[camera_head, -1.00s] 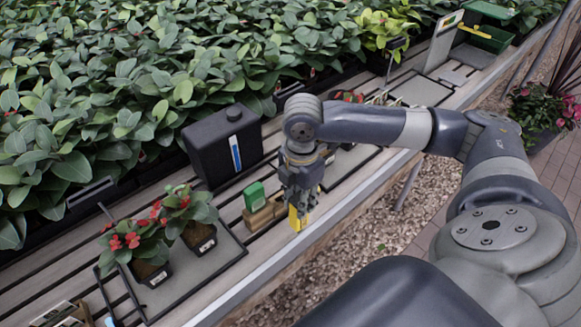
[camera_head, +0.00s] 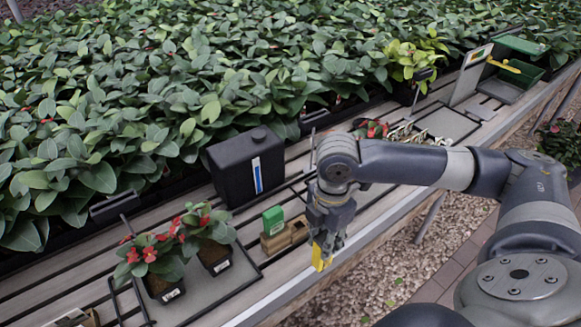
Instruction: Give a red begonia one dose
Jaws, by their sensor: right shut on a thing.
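Two potted begonias with red flowers stand on a grey tray (camera_head: 222,290) at the left of the bench. One red begonia (camera_head: 150,260) is at the left and the other (camera_head: 208,236) is just right of it. My right gripper (camera_head: 322,252) points down near the bench's front edge, right of the begonias. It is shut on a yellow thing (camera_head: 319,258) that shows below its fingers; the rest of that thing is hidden. A small green item (camera_head: 273,219) sits in a wooden block (camera_head: 277,241) just left of the gripper. My left gripper is not in view.
A black canister (camera_head: 243,170) with a blue-and-white strip stands behind the wooden block. Another red-flowered plant (camera_head: 371,129) is partly behind my right arm. A green bin (camera_head: 515,72) and a grey upright panel (camera_head: 467,78) stand at the far right. Dense foliage lines the back.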

